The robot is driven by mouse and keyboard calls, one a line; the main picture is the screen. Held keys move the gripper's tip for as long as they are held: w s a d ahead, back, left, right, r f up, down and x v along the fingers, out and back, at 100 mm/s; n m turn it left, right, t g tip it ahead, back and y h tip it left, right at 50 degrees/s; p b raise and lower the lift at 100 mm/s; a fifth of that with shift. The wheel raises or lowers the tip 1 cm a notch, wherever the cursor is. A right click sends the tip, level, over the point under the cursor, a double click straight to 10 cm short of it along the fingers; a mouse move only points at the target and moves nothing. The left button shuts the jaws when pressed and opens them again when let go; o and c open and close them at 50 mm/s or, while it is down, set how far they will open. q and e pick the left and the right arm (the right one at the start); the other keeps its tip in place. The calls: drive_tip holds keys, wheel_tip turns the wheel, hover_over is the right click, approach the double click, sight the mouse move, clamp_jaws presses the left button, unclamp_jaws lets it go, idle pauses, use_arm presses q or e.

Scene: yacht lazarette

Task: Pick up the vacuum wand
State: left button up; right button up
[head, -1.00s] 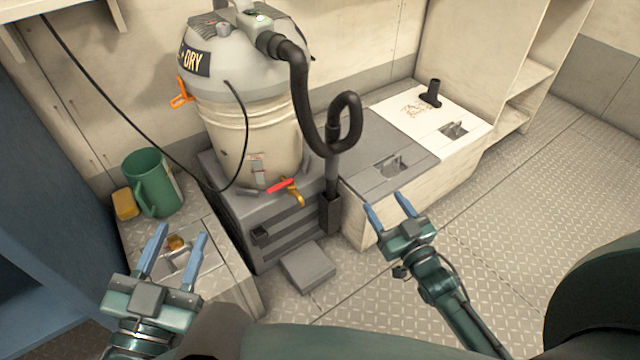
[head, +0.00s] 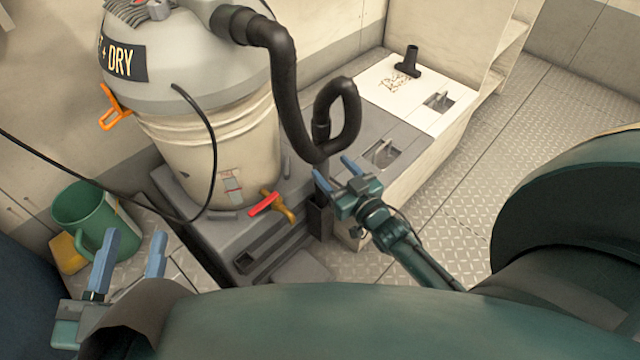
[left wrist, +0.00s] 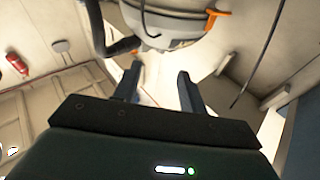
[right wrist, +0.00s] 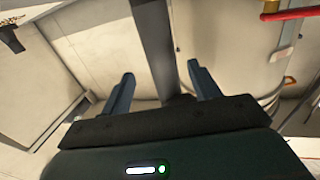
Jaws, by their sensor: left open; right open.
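The vacuum wand is a straight dark grey tube, upright in a dark holder (head: 319,217) beside the vacuum. Its top joins the looped black hose (head: 284,75). My right gripper (head: 334,170) is open right at the wand and partly hides it in the head view. In the right wrist view, the wand (right wrist: 156,45) runs vertically in line with the gap between my open fingers, with no visible grip on it. My left gripper (head: 133,238) is open and empty at the lower left, near the green jug (head: 92,216), well away from the wand.
The wet-dry vacuum (head: 205,110) stands on a grey base (head: 165,180), with a red-handled valve (head: 266,204) low on its front. A yellow sponge (head: 66,252) is by the jug. A black nozzle (head: 408,62) stands on the white locker lid. Open metal floor lies to the right.

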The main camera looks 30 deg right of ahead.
sight(326, 164)
drive_tip(key=shift+w+a+b, duration=0.2)
drive_tip(key=shift+w+b, duration=0.15)
drive_tip(key=shift+w, duration=0.85)
drive_tip(key=w+b, duration=0.2)
drive_tip(key=w, duration=0.1)
drive_tip(key=shift+w+a, duration=0.3)
drive_tip(key=shift+a, duration=0.05)
drive_tip(key=shift+w+r, duration=0.2)
drive_tip(key=shift+w, duration=0.35)
use_arm(q)
drive_tip(key=shift+w+r+m+t+h, duration=0.25)
drive_tip(key=shift+r+m+t+h, duration=0.15)
drive_tip(key=shift+r, duration=0.25)
drive_tip(key=shift+w+r+m+t+h, duration=0.3)
drive_tip(key=shift+r+h, duration=0.1)
drive_tip(key=shift+r, duration=0.2)
use_arm(e)
drive_tip(key=shift+c, duration=0.3)
drive_tip(key=c, duration=0.9)
drive_tip(key=shift+c, duration=0.5)
drive_tip(key=shift+r, duration=0.15)
